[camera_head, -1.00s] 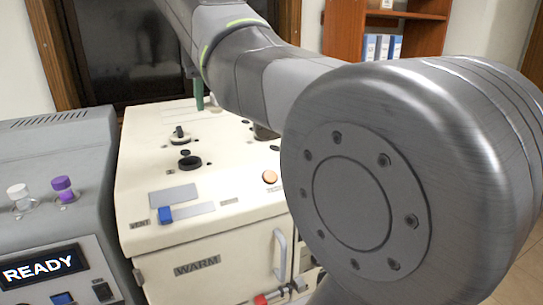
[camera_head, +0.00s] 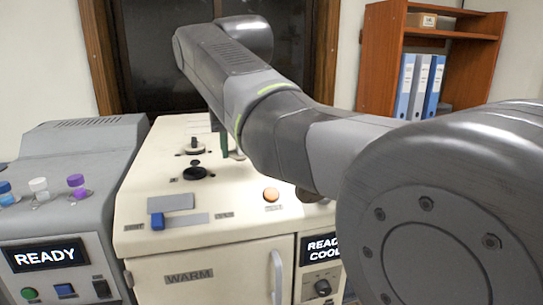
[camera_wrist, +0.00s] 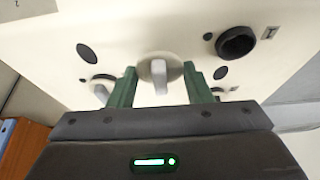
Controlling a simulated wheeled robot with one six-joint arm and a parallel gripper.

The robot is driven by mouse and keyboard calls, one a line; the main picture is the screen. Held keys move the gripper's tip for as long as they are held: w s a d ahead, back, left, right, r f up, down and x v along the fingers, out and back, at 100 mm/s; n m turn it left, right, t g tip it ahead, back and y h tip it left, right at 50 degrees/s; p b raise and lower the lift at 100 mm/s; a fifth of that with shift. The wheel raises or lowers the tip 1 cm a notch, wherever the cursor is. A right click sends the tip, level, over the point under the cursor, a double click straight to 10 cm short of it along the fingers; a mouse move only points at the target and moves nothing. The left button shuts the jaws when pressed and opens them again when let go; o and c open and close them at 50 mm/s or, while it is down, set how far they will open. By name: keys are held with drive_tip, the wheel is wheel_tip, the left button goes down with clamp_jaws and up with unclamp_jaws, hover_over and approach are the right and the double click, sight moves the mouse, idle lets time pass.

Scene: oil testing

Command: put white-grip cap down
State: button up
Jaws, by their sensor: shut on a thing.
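My gripper (camera_wrist: 162,92) shows in the wrist view with two green fingers pointing at the cream machine top (camera_wrist: 45,30). It is shut on the white-grip cap (camera_wrist: 160,78), a pale disc with a raised white grip between the fingers. The cap is over the machine top; whether it touches the surface is hard to tell. In the head view a green finger (camera_head: 223,144) shows above the back right of the machine top (camera_head: 236,178). The cap is not clearly seen there, and my arm hides the right part of the top.
A black-gripped cap (camera_head: 194,147) and a black knob (camera_head: 198,172) stand on the top, left of my gripper. An orange button (camera_head: 271,194) and blue switch (camera_head: 157,221) are nearer. A grey machine (camera_head: 80,150) stands left.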

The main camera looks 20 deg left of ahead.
drive_tip(key=shift+f, duration=1.2)
drive_tip(key=shift+f, duration=0.1)
drive_tip(key=o, duration=1)
drive_tip(key=shift+c, duration=0.2)
drive_tip(key=v, duration=1.2)
